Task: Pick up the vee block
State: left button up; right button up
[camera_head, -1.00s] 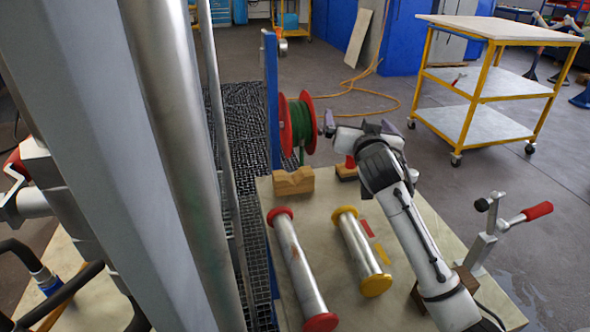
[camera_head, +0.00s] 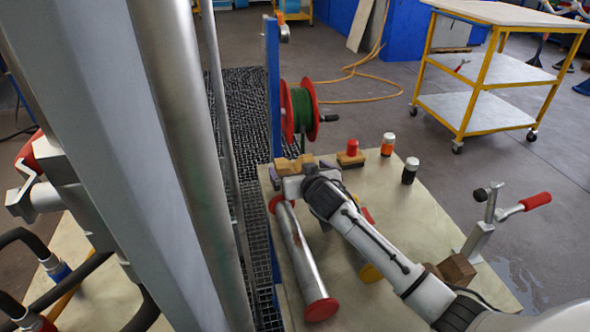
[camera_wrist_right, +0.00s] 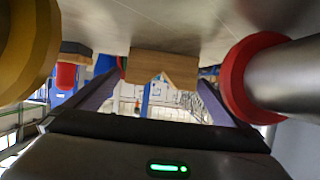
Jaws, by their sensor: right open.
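The vee block (camera_head: 284,165), a light wooden block with a V notch, sits near the far left corner of the right-hand bench. My right gripper (camera_head: 301,169) is just in front of it and hides part of it in the head view. In the right wrist view the vee block (camera_wrist_right: 163,66) shows with its notch, ahead of and between the two spread fingers (camera_wrist_right: 160,88). The right gripper is open and empty; I cannot tell whether a finger touches the block. No left gripper can be made out.
A red-flanged tube (camera_head: 300,255) lies left of my right arm, and a yellow-flanged one (camera_head: 369,272) is mostly hidden beneath it. A red-capped piece (camera_head: 352,149) stands right of the block. Two small bottles (camera_head: 388,146) (camera_head: 410,171) and a toggle clamp (camera_head: 484,236) stand farther right.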

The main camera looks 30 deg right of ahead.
aim_at(295, 168)
jog(key=shift+x, duration=2)
jog(key=shift+r, duration=0.2)
jog(key=c, duration=1)
jog(key=shift+r, duration=0.15)
